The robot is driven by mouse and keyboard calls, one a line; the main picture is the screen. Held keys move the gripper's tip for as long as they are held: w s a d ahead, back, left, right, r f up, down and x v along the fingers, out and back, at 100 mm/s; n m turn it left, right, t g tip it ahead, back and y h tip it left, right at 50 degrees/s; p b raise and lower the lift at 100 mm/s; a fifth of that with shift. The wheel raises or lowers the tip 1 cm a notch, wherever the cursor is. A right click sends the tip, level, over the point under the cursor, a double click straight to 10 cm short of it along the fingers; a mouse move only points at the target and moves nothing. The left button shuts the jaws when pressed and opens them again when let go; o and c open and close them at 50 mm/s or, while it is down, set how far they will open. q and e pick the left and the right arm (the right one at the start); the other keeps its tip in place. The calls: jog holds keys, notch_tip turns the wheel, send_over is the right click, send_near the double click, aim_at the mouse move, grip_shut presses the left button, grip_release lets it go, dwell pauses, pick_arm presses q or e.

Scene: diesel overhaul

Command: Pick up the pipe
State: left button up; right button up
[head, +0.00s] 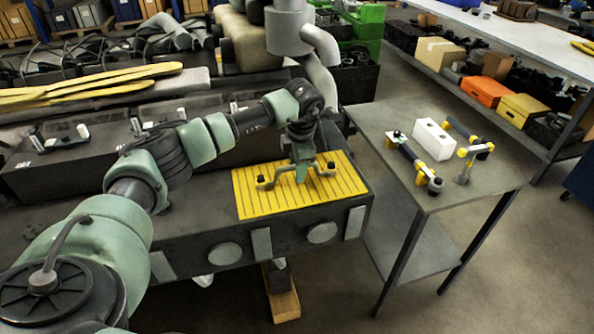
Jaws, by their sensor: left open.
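A bent grey-green pipe (282,175) with dark ends lies on the yellow ribbed mat (252,204), on top of the large dark engine block. My left gripper (301,174) comes down from above at the middle of the pipe, with its jaws open. The gripper covers the pipe's middle part. I cannot tell whether the fingers touch it or straddle it. My right gripper is not in view.
A grey side table (456,195) stands to the right, with a white block (433,140) and several dark tools with yellow parts. A large grey duct (290,32) rises behind the mat. Yellow strips (95,85) lie at the upper left. Floor shows between the table and the shelving.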

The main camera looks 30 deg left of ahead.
pick_arm(q)
grip_shut()
jog(key=shift+r, duration=0.1)
dwell(1.2)
